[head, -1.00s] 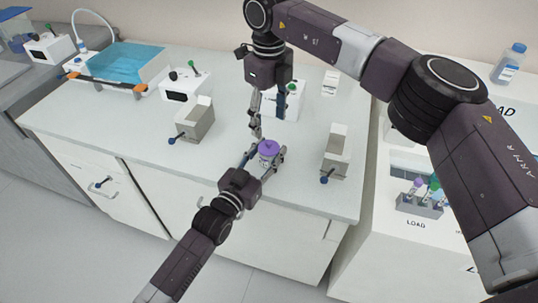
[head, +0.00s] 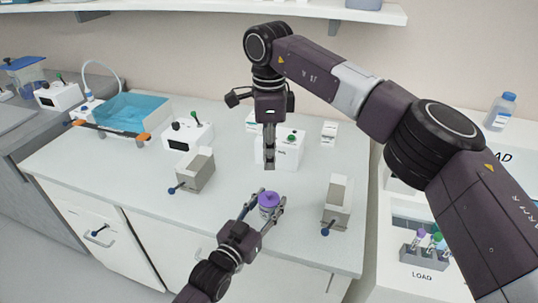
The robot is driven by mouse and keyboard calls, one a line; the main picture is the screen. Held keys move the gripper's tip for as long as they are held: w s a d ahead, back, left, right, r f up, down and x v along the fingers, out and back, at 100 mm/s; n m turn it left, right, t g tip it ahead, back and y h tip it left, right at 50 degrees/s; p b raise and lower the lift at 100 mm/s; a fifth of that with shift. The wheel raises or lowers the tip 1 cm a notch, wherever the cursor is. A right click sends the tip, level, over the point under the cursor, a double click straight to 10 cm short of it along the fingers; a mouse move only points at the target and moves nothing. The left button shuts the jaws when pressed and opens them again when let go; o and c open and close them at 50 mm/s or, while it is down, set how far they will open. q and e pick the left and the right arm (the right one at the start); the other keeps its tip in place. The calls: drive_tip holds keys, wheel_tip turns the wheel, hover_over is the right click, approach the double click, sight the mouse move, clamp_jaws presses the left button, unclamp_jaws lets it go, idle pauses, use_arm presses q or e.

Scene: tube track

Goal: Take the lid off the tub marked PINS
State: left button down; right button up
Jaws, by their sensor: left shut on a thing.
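A small tub (head: 268,211) with a purple top (head: 269,198) stands near the front edge of the white counter. Any marking on it is too small to read. The purple lid appears to be on it. My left gripper (head: 265,207) is around the tub from the front, one finger on each side, shut on it. My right gripper (head: 269,165) points down above and behind the tub, with a visible gap to the lid. Its fingers line up in this view, so I cannot tell whether they are open.
Grey open-topped boxes with blue knobs stand left (head: 195,170) and right (head: 338,203) of the tub. White devices (head: 188,136) are behind, and a blue water bath (head: 125,112) is at the back left. A tube rack (head: 424,250) is on the right-hand unit. A shelf (head: 220,9) runs above.

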sight(269, 193)
wheel_tip(269, 193, down, 12)
drive_tip(key=shift+r, duration=0.1)
idle(0.4)
clamp_jaws()
drive_tip(key=shift+r, duration=0.1)
